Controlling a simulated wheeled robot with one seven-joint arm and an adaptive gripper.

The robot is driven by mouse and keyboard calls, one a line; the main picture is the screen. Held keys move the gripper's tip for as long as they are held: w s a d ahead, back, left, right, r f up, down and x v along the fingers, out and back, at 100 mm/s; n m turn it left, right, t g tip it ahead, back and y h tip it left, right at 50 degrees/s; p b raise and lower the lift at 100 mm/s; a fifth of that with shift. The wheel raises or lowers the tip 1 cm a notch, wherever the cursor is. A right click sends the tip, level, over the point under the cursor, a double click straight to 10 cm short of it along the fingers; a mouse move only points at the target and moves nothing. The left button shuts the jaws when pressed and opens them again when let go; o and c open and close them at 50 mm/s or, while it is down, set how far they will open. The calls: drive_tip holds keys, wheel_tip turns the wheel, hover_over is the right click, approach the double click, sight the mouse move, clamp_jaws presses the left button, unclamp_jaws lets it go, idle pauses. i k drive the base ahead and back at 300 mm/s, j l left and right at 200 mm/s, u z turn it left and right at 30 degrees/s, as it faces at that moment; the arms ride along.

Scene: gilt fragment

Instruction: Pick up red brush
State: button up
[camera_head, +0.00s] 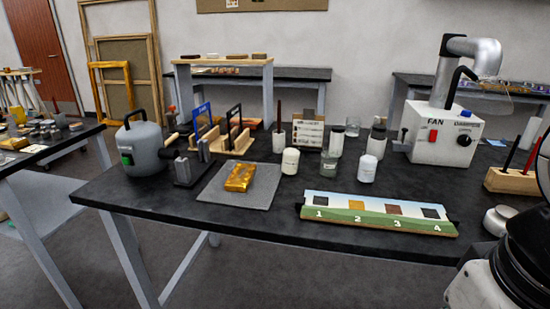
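A thin red brush handle (531,154) stands upright, leaning slightly right, in a wooden block holder (513,182) at the right end of the dark table. A black handle (511,152) stands to its left in the same block. The brush's lower end is hidden in the block. Another thin, dark red handle (279,114) stands upright in a small white holder (279,143) at the table's middle back. White and black parts of my arm show at the lower right, close in front of the wooden block. My gripper's fingertips are not in view.
A white fan box (440,133) with a metal duct stands behind the block. A small round metal tin (499,219) lies in front. A numbered sample strip (376,213), white jars (367,169) and a gold piece (240,177) on a grey mat (219,192) lie further left.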

sight(531, 160)
drive_tip(key=l+z, duration=0.1)
drive_tip(key=z, duration=0.25)
drive_tip(key=i+l+z, duration=0.1)
drive_tip(key=z, duration=0.55)
drive_tip(key=i+l, duration=0.05)
